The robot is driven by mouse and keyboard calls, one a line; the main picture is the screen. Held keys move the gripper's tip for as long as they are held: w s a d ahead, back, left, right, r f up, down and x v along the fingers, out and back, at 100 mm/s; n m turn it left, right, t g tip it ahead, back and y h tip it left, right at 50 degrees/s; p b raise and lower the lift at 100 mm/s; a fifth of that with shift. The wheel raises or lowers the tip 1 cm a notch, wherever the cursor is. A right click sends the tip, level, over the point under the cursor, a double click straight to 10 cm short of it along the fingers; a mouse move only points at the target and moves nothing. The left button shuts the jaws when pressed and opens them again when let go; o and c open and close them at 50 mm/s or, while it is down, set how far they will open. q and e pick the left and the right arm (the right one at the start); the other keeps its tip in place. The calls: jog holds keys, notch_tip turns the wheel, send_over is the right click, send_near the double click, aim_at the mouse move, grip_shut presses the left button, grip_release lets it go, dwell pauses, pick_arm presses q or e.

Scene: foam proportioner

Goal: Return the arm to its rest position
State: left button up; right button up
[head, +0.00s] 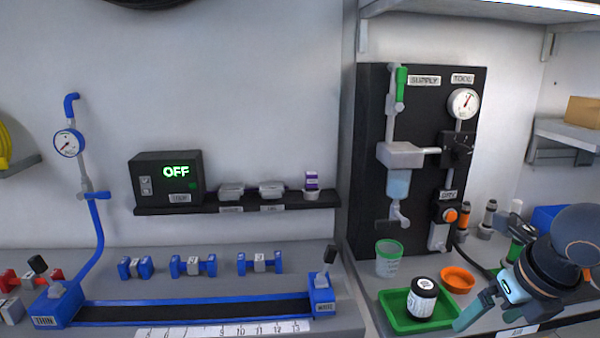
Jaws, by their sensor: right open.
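My right gripper (492,281) is at the lower right, over the right part of the bench. Its two fingers point left and stand apart, with nothing between them. One fingertip is close to the right edge of a green tray (396,320); I cannot tell if they touch. A dark jar with a white label (423,297) stands in the tray. An orange bowl (458,280) is left of the gripper, partly near its fingers. My left gripper is not in view.
A black panel (365,150) with a gauge, valves and an orange button stands behind the tray. A clear cup with a green rim (389,262) is under its spout. Small bottles (488,220) stand behind my right gripper. A blue rail (190,312) fills the left bench.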

jog(key=s+a+f+n+g+y+p, duration=0.1)
jog(key=s+a+f+g+y, duration=0.1)
jog(key=a+y, duration=0.5)
jog(key=s+a+f+n+g+y, duration=0.1)
jog(key=s+a+f+g+y, duration=0.1)
jog(key=a, duration=0.8)
jog(key=a+r+m+t+y+p, duration=0.2)
jog(key=a+r+m+t+y, duration=0.2)
jog(key=a+r+m+y, duration=0.45)
jog(key=w+d+f+m+t+h+p, duration=0.1)
jog(key=w+d+f+m+t+h, duration=0.1)
jog(key=d+f+m+t+h, duration=0.6)
jog(key=w+d+f+m+t+h+p, duration=0.1)
jog(key=w+d+f+m+t+h, duration=0.2)
jog(key=f+m, duration=0.8)
pick_arm(q)
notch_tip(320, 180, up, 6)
jog(key=p, duration=0.1)
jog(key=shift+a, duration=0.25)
pick_arm(e)
jog(key=s+d+f+m+g+h, duration=0.1)
jog(key=s+f+m+g+h, duration=0.3)
jog(key=s+f+m, duration=0.5)
jog(key=s+f+g, duration=0.1)
jog(key=s+f, duration=0.4)
jog(key=f, duration=0.2)
jog(key=shift+s+d+f+g, duration=0.25)
jog(key=shift+s+g, duration=0.05)
jog(key=shift+g, duration=0.1)
